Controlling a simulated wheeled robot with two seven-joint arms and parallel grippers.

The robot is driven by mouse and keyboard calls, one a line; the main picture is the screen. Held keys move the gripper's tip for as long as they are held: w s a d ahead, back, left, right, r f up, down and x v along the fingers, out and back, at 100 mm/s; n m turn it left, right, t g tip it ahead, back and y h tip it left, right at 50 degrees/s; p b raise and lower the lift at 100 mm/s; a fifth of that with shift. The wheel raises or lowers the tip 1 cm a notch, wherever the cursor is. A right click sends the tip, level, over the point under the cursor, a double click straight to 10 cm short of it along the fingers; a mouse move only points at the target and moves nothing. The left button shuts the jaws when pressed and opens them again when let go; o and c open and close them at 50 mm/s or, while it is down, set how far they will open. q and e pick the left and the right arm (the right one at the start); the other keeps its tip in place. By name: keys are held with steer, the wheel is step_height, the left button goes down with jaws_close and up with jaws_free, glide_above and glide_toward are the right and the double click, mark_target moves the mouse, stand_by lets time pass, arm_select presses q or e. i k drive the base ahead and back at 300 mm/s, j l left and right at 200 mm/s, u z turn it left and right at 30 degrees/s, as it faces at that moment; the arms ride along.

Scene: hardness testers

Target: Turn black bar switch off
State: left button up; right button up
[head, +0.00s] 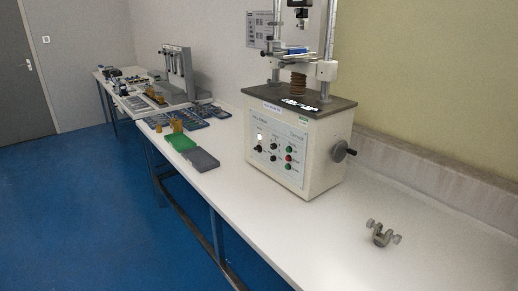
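A cream hardness tester (325,165) stands on the white bench. Its front panel (282,178) faces left toward the open floor. Small black switches show on the panel: a larger black one at the lower left (257,149), with others to its right (273,147). They are too small to tell which is the bar switch or which way it is turned. A bright white rectangle (259,137) sits above the larger one. Neither of my grippers is in view.
The white bench (290,235) runs along the wall, its front edge beside the blue floor (100,220). A metal clamp-like part (381,234) lies at right. A black crank (344,151) sticks out of the tester's right side. Green and grey boxes (203,160) lie left.

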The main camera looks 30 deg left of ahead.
mark_target(258, 148)
steer(key=j+z, duration=0.2)
steer(key=j, duration=1.9)
